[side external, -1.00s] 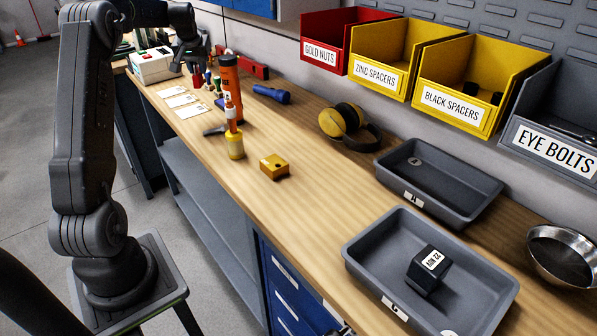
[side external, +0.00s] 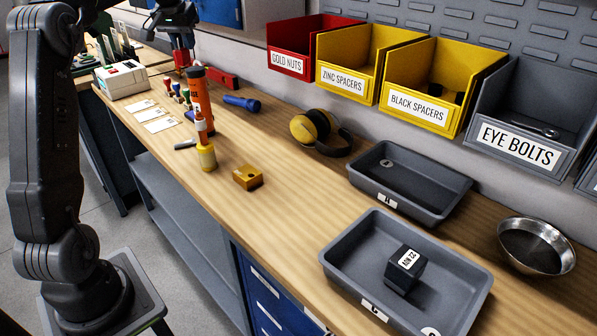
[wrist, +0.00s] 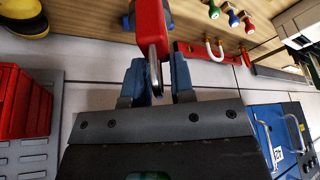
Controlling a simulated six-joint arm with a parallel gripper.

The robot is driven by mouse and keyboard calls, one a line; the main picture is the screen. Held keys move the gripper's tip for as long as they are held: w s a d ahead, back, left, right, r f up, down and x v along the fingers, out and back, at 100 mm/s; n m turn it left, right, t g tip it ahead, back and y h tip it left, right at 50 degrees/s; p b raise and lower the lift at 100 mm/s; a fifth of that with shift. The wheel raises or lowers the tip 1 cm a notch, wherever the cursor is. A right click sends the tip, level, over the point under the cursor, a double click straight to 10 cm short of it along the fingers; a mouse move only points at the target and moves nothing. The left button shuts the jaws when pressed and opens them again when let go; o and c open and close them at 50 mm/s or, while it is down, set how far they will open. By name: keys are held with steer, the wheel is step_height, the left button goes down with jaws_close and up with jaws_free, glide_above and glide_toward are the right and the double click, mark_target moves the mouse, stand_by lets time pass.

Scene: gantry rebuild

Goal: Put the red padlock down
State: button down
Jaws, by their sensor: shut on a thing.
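The red padlock (wrist: 150,28) is in my gripper (wrist: 156,85), its metal shackle between the two blue finger pads and its red body beyond them in the wrist view. In the side external view my gripper (side external: 181,42) is at the far end of the wooden bench (side external: 290,215). The padlock shows there only as a small red patch (side external: 182,58) under the fingers. It appears to hang above the bench top; the exact gap cannot be told.
Near it are a white box with buttons (side external: 121,80), a red bar-shaped item (side external: 222,79), small coloured-handled items and an orange tube (side external: 199,100). White cards (side external: 150,115) lie at the front edge. Grey trays (side external: 335,262) and a metal bowl (side external: 536,247) stand at the near end. Wall bins hang behind.

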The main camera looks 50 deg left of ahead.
steer(key=s+d+m+t+h, duration=0.15)
steer(key=d+m, duration=0.45)
steer(key=d, duration=1.1)
steer(key=s+d+m+g+h, duration=0.1)
steer(key=s+d+m+h, duration=0.3)
steer(key=d, duration=1.2)
step_height(320, 180, down, 12)
steer(key=w+m+y, duration=0.1)
steer(key=w, duration=0.2)
steer(key=shift+t, duration=0.25)
steer(key=shift+w+d+f, duration=0.55)
steer(key=shift+d+f, duration=1.3)
steer(key=shift+w+d+f, duration=0.55)
steer(key=shift+d+f, duration=1.25)
steer(key=shift+d, duration=0.1)
steer(key=shift+w+d+f, duration=0.55)
steer(key=shift+d+f, duration=1.3)
steer(key=shift+f, duration=0.1)
steer(key=c, duration=1.4)
jaws_free()
steer(key=o, duration=0.4)
